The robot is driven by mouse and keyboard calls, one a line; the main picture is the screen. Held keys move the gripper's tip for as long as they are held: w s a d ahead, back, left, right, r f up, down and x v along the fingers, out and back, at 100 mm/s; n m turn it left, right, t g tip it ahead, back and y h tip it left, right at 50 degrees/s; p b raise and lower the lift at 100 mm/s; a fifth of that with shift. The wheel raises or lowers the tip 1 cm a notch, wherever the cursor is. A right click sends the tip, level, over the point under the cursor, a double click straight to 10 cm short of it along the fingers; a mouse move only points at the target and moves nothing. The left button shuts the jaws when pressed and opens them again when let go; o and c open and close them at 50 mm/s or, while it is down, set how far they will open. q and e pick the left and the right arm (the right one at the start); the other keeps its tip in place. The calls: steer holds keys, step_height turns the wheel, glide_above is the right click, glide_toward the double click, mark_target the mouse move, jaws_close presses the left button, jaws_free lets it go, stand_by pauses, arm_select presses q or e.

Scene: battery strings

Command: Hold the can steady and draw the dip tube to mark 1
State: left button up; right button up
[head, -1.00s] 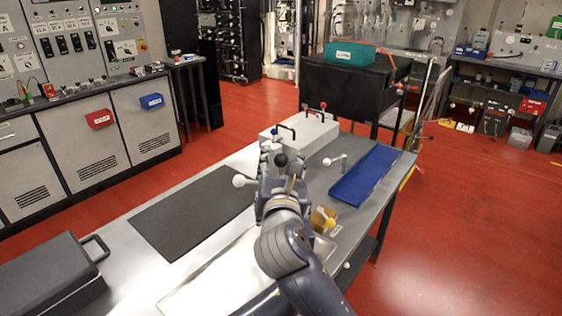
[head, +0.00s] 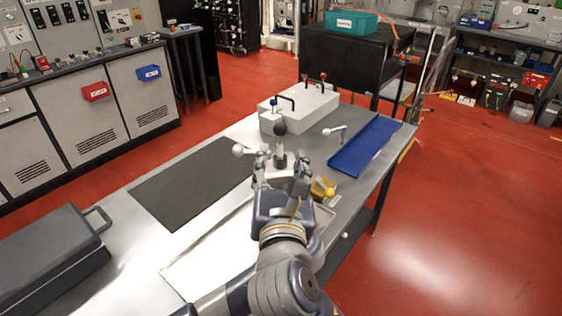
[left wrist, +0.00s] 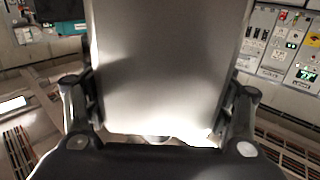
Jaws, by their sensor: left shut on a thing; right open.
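In the left wrist view my left gripper (left wrist: 158,118) is shut on a wide, smooth grey body, which I take as the can (left wrist: 165,65). It fills the space between the fingers and hides most of what lies behind. I cannot make out the dip tube or its marks.
The metal workbench (head: 130,255) carries a dark mat (head: 190,185), a dark case (head: 50,255), a pale box with handles (head: 310,105), a blue tray (head: 365,143) and a small yellow block (head: 323,188). Another white-knobbed lever (head: 336,130) stands near the tray.

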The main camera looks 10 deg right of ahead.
arm_select(q)
steer(key=o, duration=1.1)
steer(key=shift+f, duration=0.4)
steer(key=shift+o, duration=1)
steer(key=shift+w+r, duration=0.1)
steer(key=shift+r, duration=0.05)
steer(key=shift+r, duration=0.1)
steer(key=shift+s, duration=0.2)
steer(key=s, duration=0.7)
steer(key=shift+s+d, duration=0.15)
steer(key=shift+d, duration=0.25)
